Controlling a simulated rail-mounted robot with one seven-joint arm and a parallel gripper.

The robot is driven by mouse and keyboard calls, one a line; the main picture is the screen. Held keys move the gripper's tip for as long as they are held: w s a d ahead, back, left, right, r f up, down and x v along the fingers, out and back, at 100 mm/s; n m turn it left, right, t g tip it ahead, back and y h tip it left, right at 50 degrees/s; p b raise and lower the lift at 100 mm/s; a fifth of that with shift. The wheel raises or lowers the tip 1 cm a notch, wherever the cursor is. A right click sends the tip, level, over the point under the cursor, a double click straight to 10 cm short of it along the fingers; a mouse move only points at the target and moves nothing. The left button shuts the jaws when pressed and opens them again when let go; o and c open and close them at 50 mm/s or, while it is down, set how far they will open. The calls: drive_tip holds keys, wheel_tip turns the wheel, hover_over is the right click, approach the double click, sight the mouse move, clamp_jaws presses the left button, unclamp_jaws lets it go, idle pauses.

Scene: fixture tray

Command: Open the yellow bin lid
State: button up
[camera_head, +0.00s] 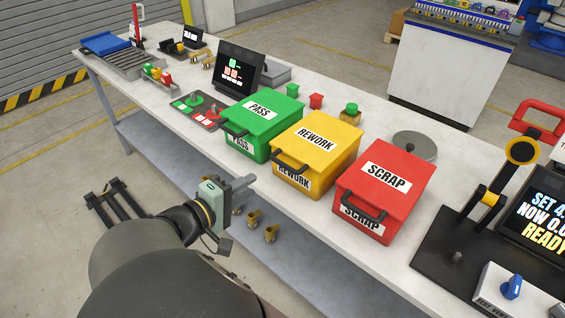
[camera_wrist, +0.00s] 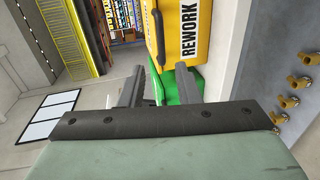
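The yellow bin (camera_head: 312,146), labelled REWORK, stands on the bench between the green bin (camera_head: 262,125) and the red bin (camera_head: 382,190). Its lid (camera_head: 335,128) is shut, with a dark handle (camera_head: 292,163) at the front. My gripper (camera_head: 245,184) is in front of the bench, left of and nearer than the yellow bin, apart from it. In the wrist view the gripper (camera_wrist: 157,76) has its two fingers apart with nothing held. The yellow bin (camera_wrist: 188,50) and its handle (camera_wrist: 157,38) show sideways beyond the fingertips, with part of the green bin (camera_wrist: 184,84).
The green and red bins stand close on both sides. A press with a red handle (camera_head: 538,117) and a display (camera_head: 540,215) stand at the right.

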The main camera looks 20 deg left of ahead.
sight(284, 167)
drive_tip(key=p+x, duration=0.2)
drive_tip(key=x, duration=1.2)
drive_tip(key=shift+s+a, duration=0.1)
clamp_jaws()
